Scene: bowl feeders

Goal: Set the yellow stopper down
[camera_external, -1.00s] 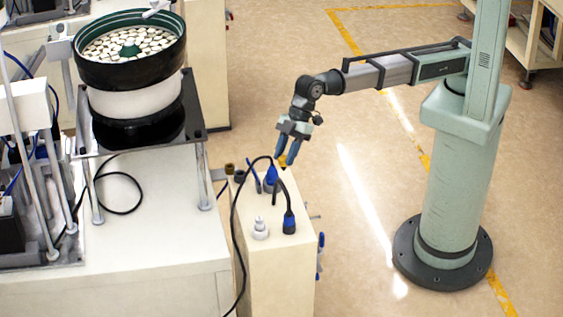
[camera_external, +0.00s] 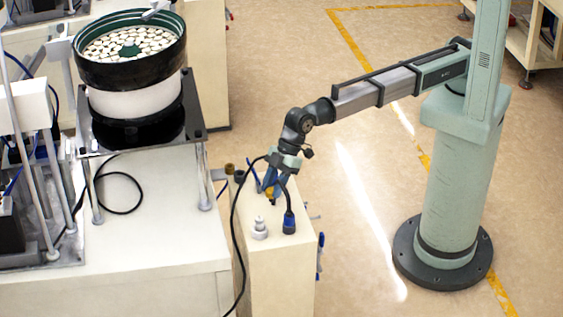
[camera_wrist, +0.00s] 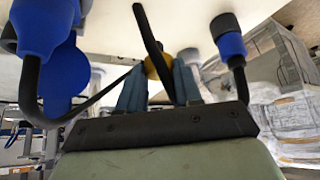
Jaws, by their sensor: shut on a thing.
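The yellow stopper (camera_wrist: 157,66) is between the blue fingers of my gripper (camera_wrist: 158,80) in the wrist view. In the external view the yellow stopper (camera_external: 269,191) shows as a small patch at the fingertips of my gripper (camera_external: 270,190), low over the top of the cream cabinet (camera_external: 270,245). The gripper is shut on it. I cannot tell whether the stopper touches the cabinet top.
A blue-collared plug (camera_external: 289,222) with a black cable stands close by on the cabinet, in front of the gripper. A white knob (camera_external: 259,229) stands to its left. Black cable loops pass near the fingers. A bowl feeder (camera_external: 130,60) stands at left.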

